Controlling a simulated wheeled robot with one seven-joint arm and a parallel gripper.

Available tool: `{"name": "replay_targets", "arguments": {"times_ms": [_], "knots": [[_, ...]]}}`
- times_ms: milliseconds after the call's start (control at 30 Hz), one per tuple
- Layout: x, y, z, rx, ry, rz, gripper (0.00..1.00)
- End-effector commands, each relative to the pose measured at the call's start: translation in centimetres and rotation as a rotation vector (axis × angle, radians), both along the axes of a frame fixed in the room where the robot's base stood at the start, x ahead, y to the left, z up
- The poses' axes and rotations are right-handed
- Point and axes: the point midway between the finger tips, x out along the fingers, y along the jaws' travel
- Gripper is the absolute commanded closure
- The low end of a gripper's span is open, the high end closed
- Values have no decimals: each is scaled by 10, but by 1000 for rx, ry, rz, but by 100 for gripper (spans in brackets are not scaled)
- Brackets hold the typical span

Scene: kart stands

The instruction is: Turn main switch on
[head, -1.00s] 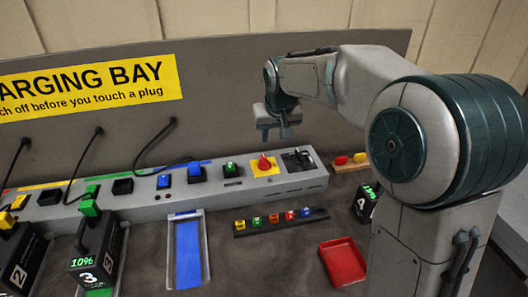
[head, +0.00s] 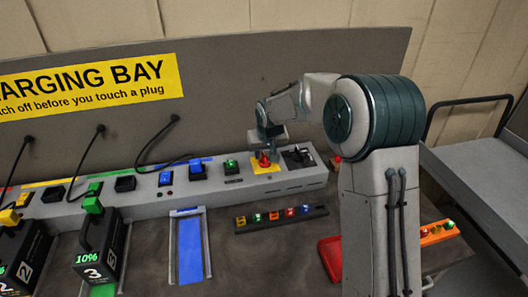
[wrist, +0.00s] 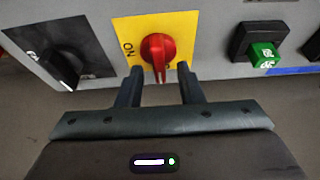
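The main switch is a red rotary knob (wrist: 158,48) on a yellow plate (wrist: 126,26). In the wrist view its handle points down towards my gripper, and an "ON" label shows left of it. My gripper (wrist: 163,84) is open, with one fingertip on each side of the handle's lower end; I cannot tell whether either touches it. In the head view my gripper (head: 268,147) is just above the knob (head: 265,160) on the grey charging console (head: 290,184), partly hiding it and the yellow plate (head: 261,170).
A black rotary knob (wrist: 62,68) on a dark plate sits beside the switch. A green plug (wrist: 264,54) is on its other side. A rack of small coloured pieces (head: 282,218), a red tray (head: 329,256) and battery packs (head: 101,248) stand in front.

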Motion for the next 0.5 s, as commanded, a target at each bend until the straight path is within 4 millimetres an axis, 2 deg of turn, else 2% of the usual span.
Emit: {"name": "replay_targets", "arguments": {"times_ms": [367,400,500], "knots": [[3,1,-7,0,0,0,66],[3,0,-7,0,0,0,69],[3,1,-7,0,0,0,97]]}}
